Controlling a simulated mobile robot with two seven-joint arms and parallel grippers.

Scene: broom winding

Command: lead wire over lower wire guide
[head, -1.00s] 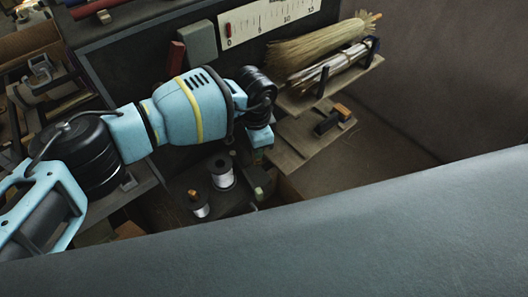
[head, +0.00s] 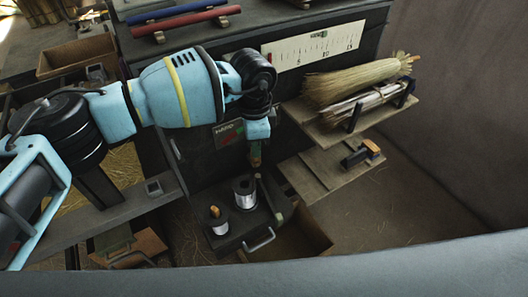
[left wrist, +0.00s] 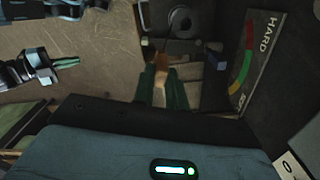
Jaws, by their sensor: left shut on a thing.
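My left gripper (head: 256,160) hangs in front of the dark cabinet, above the wire spools. In the left wrist view its green fingers (left wrist: 163,90) are shut on a small orange-brown piece (left wrist: 159,92). A silvery wire spool (head: 244,193) and a smaller one with an orange top (head: 217,221) stand below it. A dark round part (left wrist: 181,26) lies just beyond the fingertips; I cannot tell whether it is the lower wire guide. Dark jaws with green tips (left wrist: 62,63), apparently my right gripper, show at the left of the wrist view.
A HARD-to-SOFT gauge (left wrist: 258,62) is right of the fingers. Broom straw (head: 350,80) lies on a shelf (head: 330,138) at the right, above a lower board (head: 325,182). A metal handle (head: 259,240) sticks out in front of the spools. Bare floor lies at the right.

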